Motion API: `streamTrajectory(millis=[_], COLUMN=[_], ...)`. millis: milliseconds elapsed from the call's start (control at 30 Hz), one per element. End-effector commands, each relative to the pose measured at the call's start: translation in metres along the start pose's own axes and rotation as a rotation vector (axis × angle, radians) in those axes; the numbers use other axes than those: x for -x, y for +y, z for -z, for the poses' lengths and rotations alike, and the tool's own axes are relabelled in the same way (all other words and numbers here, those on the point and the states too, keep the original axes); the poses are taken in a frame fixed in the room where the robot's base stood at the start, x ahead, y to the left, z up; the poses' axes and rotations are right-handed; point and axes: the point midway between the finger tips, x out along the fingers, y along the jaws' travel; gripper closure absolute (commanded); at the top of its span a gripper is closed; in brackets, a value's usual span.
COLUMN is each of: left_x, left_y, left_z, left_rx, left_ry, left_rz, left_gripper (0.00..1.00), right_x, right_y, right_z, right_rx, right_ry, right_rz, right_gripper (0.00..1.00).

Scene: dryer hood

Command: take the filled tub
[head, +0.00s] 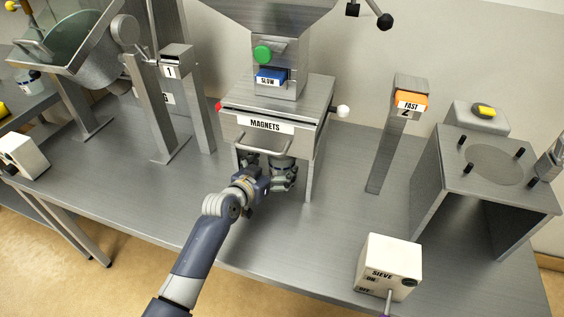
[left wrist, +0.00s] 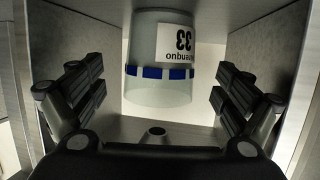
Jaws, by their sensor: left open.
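The tub (head: 284,159) stands on the bench under the magnets housing, mostly hidden by my gripper in the head view. In the left wrist view the tub (left wrist: 158,55) is pale and see-through, with a blue band and a white label reading 33, upside down. Its contents cannot be made out. My left gripper (head: 283,178) reaches in under the housing at the tub. In the left wrist view its open fingers (left wrist: 158,93) are on either side of the tub, with visible gaps. My right gripper is not in view.
The magnets housing (head: 250,139) stands on legs, with its walls close on both sides of my left gripper. A sieve switch box (head: 390,268) is at the front right. A sieve stand (head: 453,185) is at the right. Bench space between the housing and the sieve box is clear.

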Motion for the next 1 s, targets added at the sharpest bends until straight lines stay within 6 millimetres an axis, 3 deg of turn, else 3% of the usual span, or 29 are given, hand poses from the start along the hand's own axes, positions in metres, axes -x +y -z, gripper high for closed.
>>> streamTrajectory(millis=[400, 733, 767, 1000], left_x=[-0.044, -0.049, -0.049, -0.048], left_y=[0.0, 0.0, 0.0, 0.0], left_z=[0.0, 0.0, 0.0, 0.0], left_rx=[0.001, 0.0, 0.0, 0.0], left_ry=[0.0, 0.0, 0.0, 0.0], left_rz=[0.0, 0.0, 0.0, 0.0], left_gripper=[0.06, 0.06, 0.09, 0.62], right_x=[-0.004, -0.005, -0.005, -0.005], right_y=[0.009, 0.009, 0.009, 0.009], right_z=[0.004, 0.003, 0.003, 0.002], right_rx=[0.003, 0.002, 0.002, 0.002], right_ry=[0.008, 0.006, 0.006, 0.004], right_rz=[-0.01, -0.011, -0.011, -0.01], right_gripper=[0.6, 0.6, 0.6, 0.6])
